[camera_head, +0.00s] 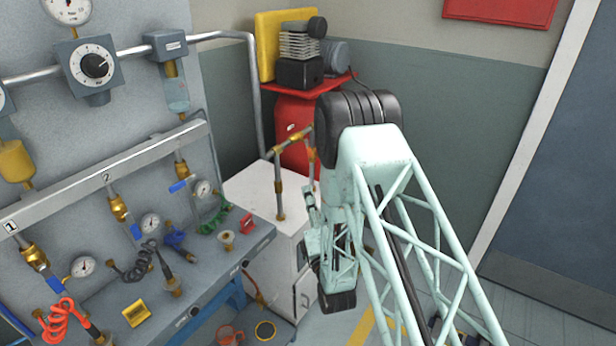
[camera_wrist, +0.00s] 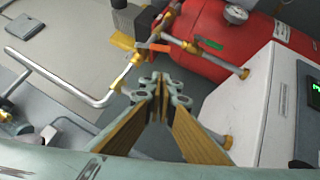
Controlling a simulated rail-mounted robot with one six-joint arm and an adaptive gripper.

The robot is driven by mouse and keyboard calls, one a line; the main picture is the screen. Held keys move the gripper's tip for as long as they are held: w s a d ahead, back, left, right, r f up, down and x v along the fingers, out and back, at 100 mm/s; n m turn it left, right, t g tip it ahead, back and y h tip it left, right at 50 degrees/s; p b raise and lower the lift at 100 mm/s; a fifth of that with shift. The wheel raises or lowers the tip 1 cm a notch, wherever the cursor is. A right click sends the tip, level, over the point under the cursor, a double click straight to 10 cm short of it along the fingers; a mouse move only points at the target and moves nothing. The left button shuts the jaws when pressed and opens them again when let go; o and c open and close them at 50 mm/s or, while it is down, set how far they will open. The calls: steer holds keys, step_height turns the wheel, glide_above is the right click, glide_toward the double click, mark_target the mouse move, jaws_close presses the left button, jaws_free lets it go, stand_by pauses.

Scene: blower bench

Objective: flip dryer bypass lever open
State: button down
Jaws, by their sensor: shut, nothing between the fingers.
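The white dryer cabinet (camera_head: 262,190) stands in the corner, with a bypass pipe loop (camera_head: 279,190) with brass fittings rising from its top. A small orange lever (camera_head: 311,154) shows on the loop beside my arm. In the wrist view the orange lever (camera_wrist: 160,47) sits on the pipework beyond my fingertips. My gripper (camera_wrist: 160,86) is shut and empty, its fingertips together just short of the pipes and apart from the lever as far as I can tell. In the head view my gripper (camera_head: 311,203) is partly hidden by my own wrist, right of the pipe loop.
A red air tank (camera_head: 294,128) with a compressor (camera_head: 300,55) on top stands behind the dryer. The tank also shows in the wrist view (camera_wrist: 225,58), with a gauge (camera_wrist: 236,14). A workbench (camera_head: 215,262) with hoses and gauges lies to the left.

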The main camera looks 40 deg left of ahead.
mark_target(309, 152)
steer(key=w+d+b+x, duration=0.1)
steer(key=x, duration=0.5)
steer(key=w+d+b+x, duration=0.1)
steer(key=x, duration=0.5)
steer(key=shift+w+a+r+b, duration=0.25)
steer(key=shift+a+r+b, duration=0.1)
steer(key=shift+r, duration=0.15)
steer(key=shift+f, duration=0.1)
